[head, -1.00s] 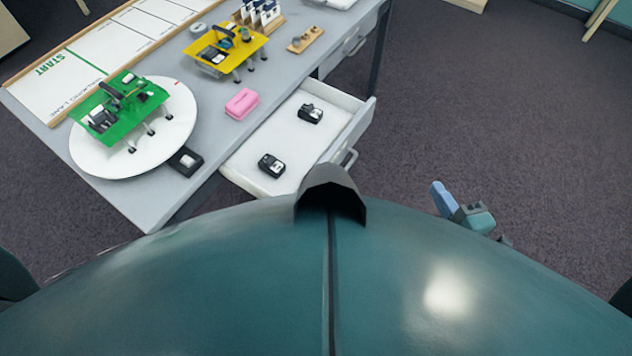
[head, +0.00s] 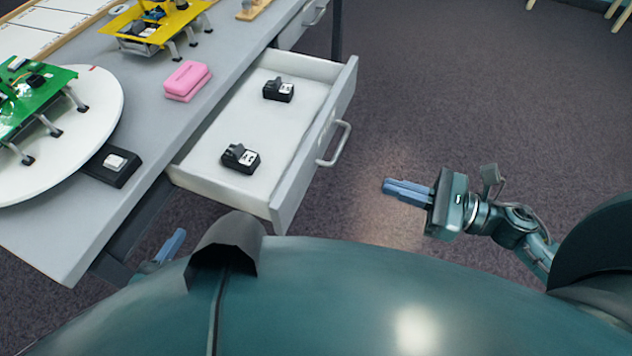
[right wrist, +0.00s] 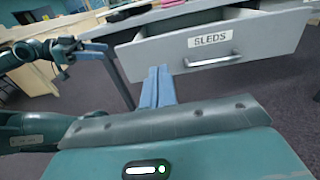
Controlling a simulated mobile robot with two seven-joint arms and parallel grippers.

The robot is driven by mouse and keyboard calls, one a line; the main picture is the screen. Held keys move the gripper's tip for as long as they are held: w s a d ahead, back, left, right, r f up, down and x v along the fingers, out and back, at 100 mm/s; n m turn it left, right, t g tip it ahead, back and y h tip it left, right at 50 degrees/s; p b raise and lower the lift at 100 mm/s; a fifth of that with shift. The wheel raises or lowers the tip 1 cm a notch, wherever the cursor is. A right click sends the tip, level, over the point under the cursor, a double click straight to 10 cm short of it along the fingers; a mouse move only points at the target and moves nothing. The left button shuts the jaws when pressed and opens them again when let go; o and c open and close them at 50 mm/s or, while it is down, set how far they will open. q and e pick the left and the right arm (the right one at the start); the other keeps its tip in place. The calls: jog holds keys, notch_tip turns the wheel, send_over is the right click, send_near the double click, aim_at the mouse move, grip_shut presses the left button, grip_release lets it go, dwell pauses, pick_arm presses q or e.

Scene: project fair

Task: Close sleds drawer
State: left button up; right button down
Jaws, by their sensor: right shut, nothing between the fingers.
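The sleds drawer (head: 290,196) is pulled out from the grey table and stands open. Two black sleds lie inside it, one near the back (head: 278,90) and one nearer the front left (head: 240,158). Its front with the "SLEDS" label (right wrist: 208,41) and bar handle (right wrist: 212,61) shows in the right wrist view. The handle also shows in the head view (head: 335,145). My right gripper (head: 386,187) is shut and empty, in front of the drawer and apart from the handle.
On the table (head: 130,215) are a pink block (head: 187,80), a yellow model (head: 150,27), a white disc (head: 95,110) with a green model (head: 40,95), and a black box with a white button (head: 113,163). Another drawer (head: 298,28) is farther back. Carpet right of the drawer is clear.

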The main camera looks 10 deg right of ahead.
aim_at(305, 161)
jog(key=x, duration=0.9)
jog(key=p+x, duration=0.1)
jog(key=x, duration=0.4)
jog(key=shift+f, duration=0.25)
pick_arm(q)
jog(key=shift+a+r, duration=0.15)
jog(key=shift+r, duration=0.2)
pick_arm(e)
jog(key=shift+w+a, duration=0.1)
jog(key=shift+a, duration=0.05)
